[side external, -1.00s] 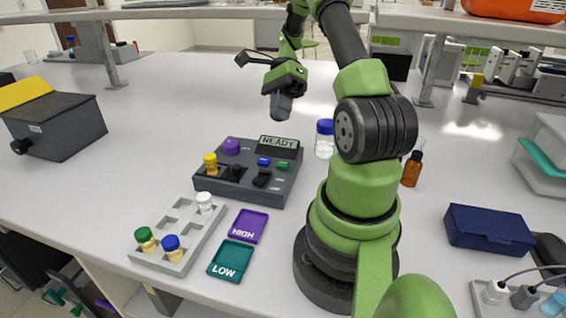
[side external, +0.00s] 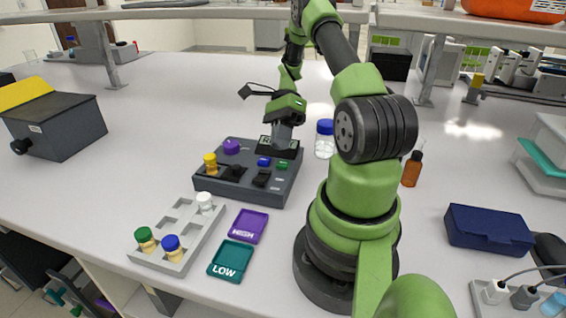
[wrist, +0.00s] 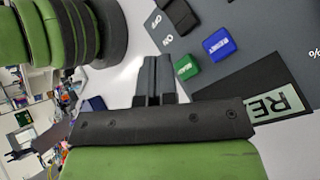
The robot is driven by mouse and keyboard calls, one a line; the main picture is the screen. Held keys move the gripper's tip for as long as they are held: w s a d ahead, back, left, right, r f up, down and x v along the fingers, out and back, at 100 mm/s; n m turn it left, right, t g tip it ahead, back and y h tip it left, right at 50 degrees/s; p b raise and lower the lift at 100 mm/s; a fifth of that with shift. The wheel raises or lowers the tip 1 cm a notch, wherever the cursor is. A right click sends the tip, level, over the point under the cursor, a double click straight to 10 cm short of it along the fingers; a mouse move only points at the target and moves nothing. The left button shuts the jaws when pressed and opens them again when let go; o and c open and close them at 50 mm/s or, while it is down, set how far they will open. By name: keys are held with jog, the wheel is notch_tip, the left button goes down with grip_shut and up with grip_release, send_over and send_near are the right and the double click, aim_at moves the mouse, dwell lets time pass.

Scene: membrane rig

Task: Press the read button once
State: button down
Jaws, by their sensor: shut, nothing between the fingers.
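The grey rig (side external: 286,184) stands mid-bench with a blue button (side external: 264,161) and a green button (side external: 282,165) on its top. The wrist view shows the blue button (wrist: 219,44) and green button (wrist: 187,67) up close. I cannot read which one is the read button. The rig's display (wrist: 275,105) shows "RE", the rest cut off; in the side view my gripper partly covers it. My gripper (side external: 281,144) is shut and empty, pointing down near the display and the buttons. Its closed fingertips (wrist: 157,62) appear left of the green button in the wrist view, apart from it.
The rig also carries a purple knob (side external: 231,146), a yellow-capped vial (side external: 210,161) and black parts. A blue-capped bottle (side external: 325,139) stands close right of the rig. A vial rack (side external: 187,216) and purple and teal trays (side external: 231,260) lie in front.

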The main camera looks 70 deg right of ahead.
aim_at(277, 177)
jog(key=shift+f, duration=0.95)
dwell(1.4)
jog(key=shift+f, duration=0.4)
jog(key=shift+f, duration=0.45)
dwell(0.6)
jog(key=shift+r, duration=0.9)
jog(key=shift+r, duration=2.5)
